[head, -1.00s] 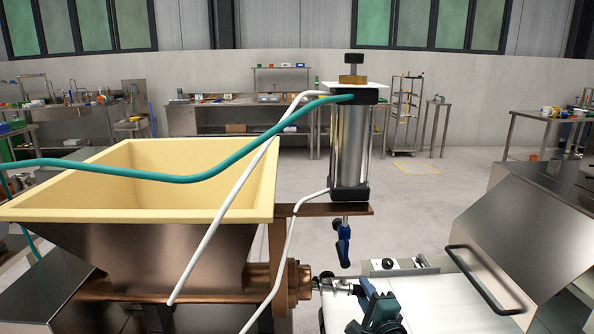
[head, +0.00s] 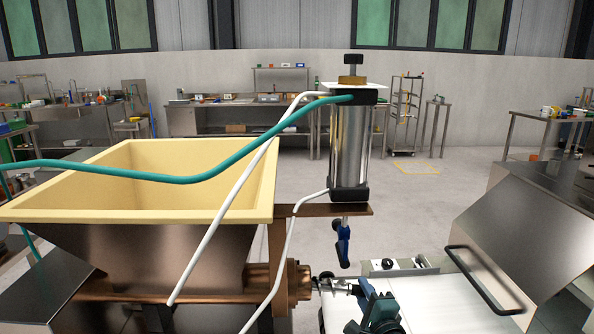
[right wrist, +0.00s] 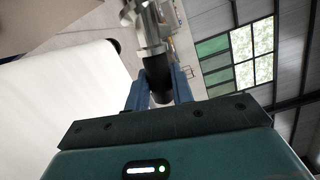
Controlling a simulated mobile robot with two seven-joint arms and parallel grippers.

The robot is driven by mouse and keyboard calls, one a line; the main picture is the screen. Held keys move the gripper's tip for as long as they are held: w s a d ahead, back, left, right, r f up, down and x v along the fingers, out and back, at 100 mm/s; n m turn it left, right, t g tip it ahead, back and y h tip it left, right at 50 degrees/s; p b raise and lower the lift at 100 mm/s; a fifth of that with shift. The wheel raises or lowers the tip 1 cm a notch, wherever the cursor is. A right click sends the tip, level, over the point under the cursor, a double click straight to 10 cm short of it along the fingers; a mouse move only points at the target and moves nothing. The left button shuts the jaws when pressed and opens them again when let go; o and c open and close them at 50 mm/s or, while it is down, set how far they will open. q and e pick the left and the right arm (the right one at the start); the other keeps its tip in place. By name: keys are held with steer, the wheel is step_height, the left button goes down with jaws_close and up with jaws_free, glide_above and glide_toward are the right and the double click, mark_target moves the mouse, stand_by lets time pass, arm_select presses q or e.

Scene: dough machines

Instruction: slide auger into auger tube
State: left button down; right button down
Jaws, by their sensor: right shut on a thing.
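The auger (head: 337,286) is a shiny metal screw, lying about level in the head view. Its left end is at the mouth of the copper-coloured auger tube (head: 300,283), under the cream hopper; I cannot tell how far inside it is. My right gripper (head: 362,290) is shut on the auger's right end. In the right wrist view the blue fingers (right wrist: 160,88) close around the dark end of the auger (right wrist: 150,35), and its metal flights run up out of the picture. My left gripper is not in view.
A metal cylinder (head: 350,145) with a blue-handled valve (head: 343,245) hangs above the auger. A green hose and white hoses cross in front. A white belt (head: 440,300) and steel hood (head: 540,230) are right.

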steer(key=shift+a, duration=0.4)
steer(key=c, duration=1.4)
jaws_free()
steer(key=shift+a, duration=0.15)
steer(key=o, duration=0.3)
steer(key=shift+d+f, duration=0.15)
steer(key=shift+d, duration=0.05)
steer(key=o, duration=1.1)
steer(key=shift+s+d, duration=0.1)
steer(key=shift+p+v, duration=0.5)
steer(key=shift+v, duration=0.55)
steer(key=shift+p+v, duration=0.65)
steer(key=shift+v, duration=1.65)
